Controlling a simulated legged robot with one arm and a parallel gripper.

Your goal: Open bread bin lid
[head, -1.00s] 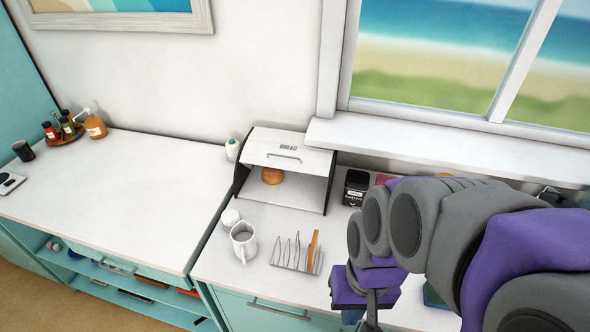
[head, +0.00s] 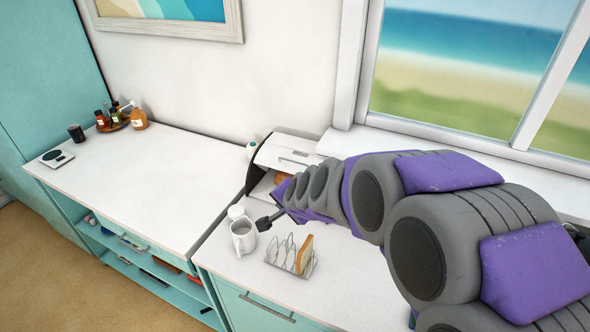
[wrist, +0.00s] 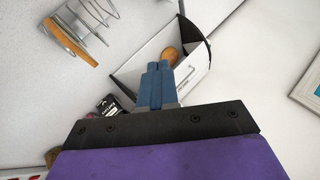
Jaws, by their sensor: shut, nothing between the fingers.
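The bread bin stands at the back of the counter against the wall, and its white lid (head: 290,155) with a bar handle is raised. Below the lid the front is open, and a bun (head: 281,178) is partly visible inside. My arm hides the bin's right part in the head view. In the wrist view the lid (wrist: 196,86), with its lettering, and the bun (wrist: 171,55) show beyond my gripper (wrist: 158,66). The blue fingers are together and empty, overlapping the bin in the picture; I cannot tell whether they touch the lid.
A dark labelled canister (wrist: 108,105) shows in the wrist view. The left counter (head: 150,185) is mostly clear.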

